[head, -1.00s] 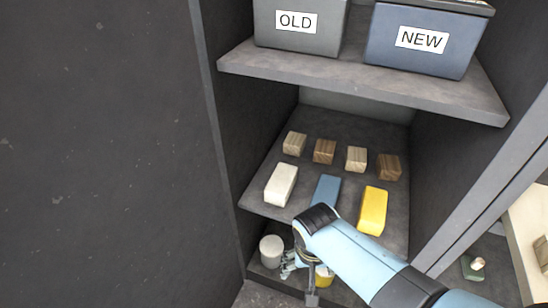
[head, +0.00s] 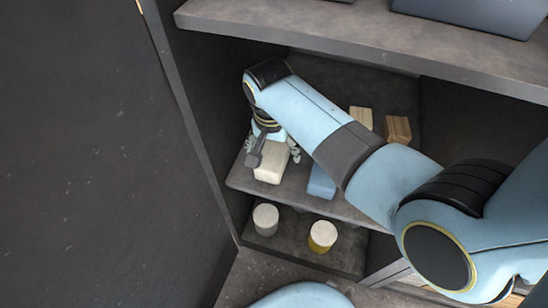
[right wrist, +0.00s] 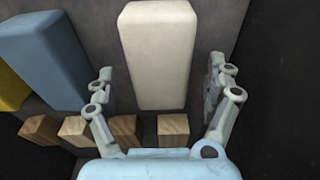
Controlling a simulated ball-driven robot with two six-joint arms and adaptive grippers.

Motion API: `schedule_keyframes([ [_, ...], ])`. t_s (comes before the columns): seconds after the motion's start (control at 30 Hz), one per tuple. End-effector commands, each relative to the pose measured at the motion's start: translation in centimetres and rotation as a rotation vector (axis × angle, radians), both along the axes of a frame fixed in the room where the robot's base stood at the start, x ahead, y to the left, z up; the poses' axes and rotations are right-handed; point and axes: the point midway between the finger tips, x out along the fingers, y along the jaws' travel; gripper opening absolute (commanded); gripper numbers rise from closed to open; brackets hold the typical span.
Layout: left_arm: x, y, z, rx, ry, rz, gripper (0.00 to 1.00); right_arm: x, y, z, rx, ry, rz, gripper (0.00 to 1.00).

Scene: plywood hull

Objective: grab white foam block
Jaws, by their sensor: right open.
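The white foam block (head: 271,163) lies at the left end of the middle shelf. In the right wrist view the white block (right wrist: 157,55) stretches between the two fingers, with a gap on each side. My right gripper (head: 272,147) is at the block in the head view, and its fingers show to either side of it. In the right wrist view the right gripper (right wrist: 164,88) is open and does not grip the block. My left gripper is not in view.
A blue block (head: 321,182) lies right of the white one, partly behind my arm. Small wooden blocks (head: 397,129) stand farther back. The cabinet's left wall is close to the white block.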

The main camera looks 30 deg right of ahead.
Motion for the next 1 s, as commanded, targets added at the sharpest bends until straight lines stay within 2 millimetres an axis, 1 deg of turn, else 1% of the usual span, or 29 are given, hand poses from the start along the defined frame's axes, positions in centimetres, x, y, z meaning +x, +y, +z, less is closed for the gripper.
schedule_keyframes([
  [0.03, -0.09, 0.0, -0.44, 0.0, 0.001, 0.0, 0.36, 0.01, -0.08, -0.8, -0.001, 0.001, 0.0, 0.87],
  [0.1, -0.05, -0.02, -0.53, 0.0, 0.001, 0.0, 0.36, 0.08, -0.12, -1.1, -0.001, -0.001, 0.0, 0.87],
  [0.33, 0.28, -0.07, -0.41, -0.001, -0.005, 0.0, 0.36, 0.12, -0.14, -1.03, 0.0, -0.001, 0.0, 0.87],
  [0.7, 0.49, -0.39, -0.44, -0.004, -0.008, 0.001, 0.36, 0.11, -0.12, -1.03, 0.0, -0.001, 0.001, 0.38],
  [0.77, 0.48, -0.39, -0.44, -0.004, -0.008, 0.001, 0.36, 0.1, -0.12, -1.03, 0.0, -0.001, 0.001, 0.31],
  [1.0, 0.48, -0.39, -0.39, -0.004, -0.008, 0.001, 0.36, 0.11, -0.13, -0.98, 0.0, -0.001, 0.001, 0.31],
])
